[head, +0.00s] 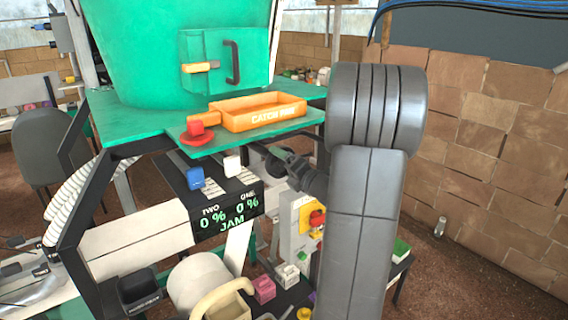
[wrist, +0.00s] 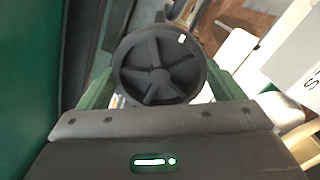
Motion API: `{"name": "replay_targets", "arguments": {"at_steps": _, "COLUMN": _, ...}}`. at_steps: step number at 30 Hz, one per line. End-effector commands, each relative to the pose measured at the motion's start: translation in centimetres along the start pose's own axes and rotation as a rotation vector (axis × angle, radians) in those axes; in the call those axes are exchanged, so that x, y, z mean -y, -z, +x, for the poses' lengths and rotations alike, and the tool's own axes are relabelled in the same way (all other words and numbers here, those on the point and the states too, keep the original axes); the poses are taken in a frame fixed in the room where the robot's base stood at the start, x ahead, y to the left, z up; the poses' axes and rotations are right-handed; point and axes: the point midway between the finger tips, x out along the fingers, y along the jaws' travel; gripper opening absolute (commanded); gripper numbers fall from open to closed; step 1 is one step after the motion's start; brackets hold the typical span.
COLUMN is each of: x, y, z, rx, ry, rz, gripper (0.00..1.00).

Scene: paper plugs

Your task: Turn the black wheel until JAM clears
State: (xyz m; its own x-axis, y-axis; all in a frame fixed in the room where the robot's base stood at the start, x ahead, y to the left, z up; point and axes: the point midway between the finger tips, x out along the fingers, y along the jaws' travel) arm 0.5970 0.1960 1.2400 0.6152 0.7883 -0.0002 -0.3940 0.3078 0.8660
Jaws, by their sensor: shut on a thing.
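The black wheel (wrist: 160,65) faces me in the wrist view, spoked, with a small white mark on its upper right rim. My gripper (wrist: 162,88) has a green finger on either side of the wheel and is shut on it. In the head view my arm stands in front, and the wheel cannot be made out clearly beside it.
Above the display is a green shelf with an orange catch tray (head: 262,112) and a red button (head: 196,132). Blue (head: 195,178) and white (head: 232,165) knobs sit by the display. A box with a red-and-yellow switch (head: 316,218) stands close to my arm.

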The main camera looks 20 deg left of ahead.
Motion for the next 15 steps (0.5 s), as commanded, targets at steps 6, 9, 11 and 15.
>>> {"name": "replay_targets", "arguments": {"at_steps": 6, "x": 0.18, "y": 0.11, "z": 0.0, "rx": 0.0, "ry": 0.0, "rz": -0.032, "gripper": 0.64}}
{"name": "replay_targets", "arguments": {"at_steps": 9, "x": 0.22, "y": 0.12, "z": 0.0, "rx": 0.001, "ry": -0.001, "rz": -0.083, "gripper": 0.64}}
{"name": "replay_targets", "arguments": {"at_steps": 11, "x": 0.2, "y": 0.11, "z": 0.0, "rx": 0.001, "ry": -0.002, "rz": -0.115, "gripper": 0.64}}
{"name": "replay_targets", "arguments": {"at_steps": 15, "x": 0.23, "y": 0.13, "z": 0.01, "rx": 0.0, "ry": -0.001, "rz": -0.185, "gripper": 0.64}}
